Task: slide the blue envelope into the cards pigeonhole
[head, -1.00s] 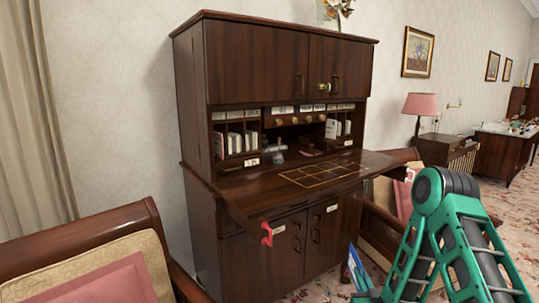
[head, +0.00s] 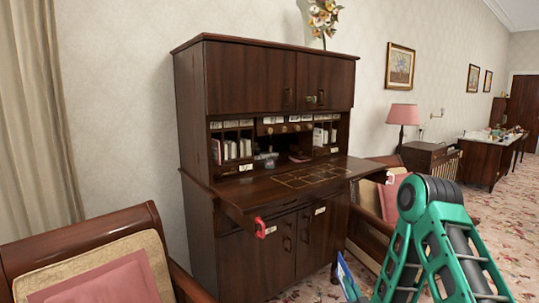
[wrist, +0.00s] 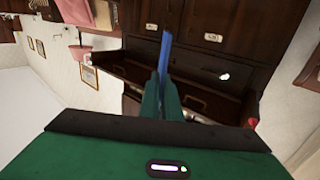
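The blue envelope (head: 346,277) shows at the bottom of the head view, left of my green arm. In the wrist view the envelope (wrist: 165,52) is a thin blue strip seen nearly edge-on. My gripper (wrist: 164,88) is shut on it, and the envelope sticks out past the fingertips. The pigeonholes (head: 232,145) are in the open middle of the dark wooden desk, with a second group (head: 327,133) on the right. Small white labels sit above them, too small to read, so I cannot tell which is cards. The envelope is apart from the desk, low and in front of it.
The fold-down writing flap (head: 255,195) juts out below the pigeonholes, with a red thing (head: 260,227) at its front corner. Small items stand at the back of the flap. An armchair (head: 95,260) is at front left; another chair (head: 388,200) is right of the desk.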

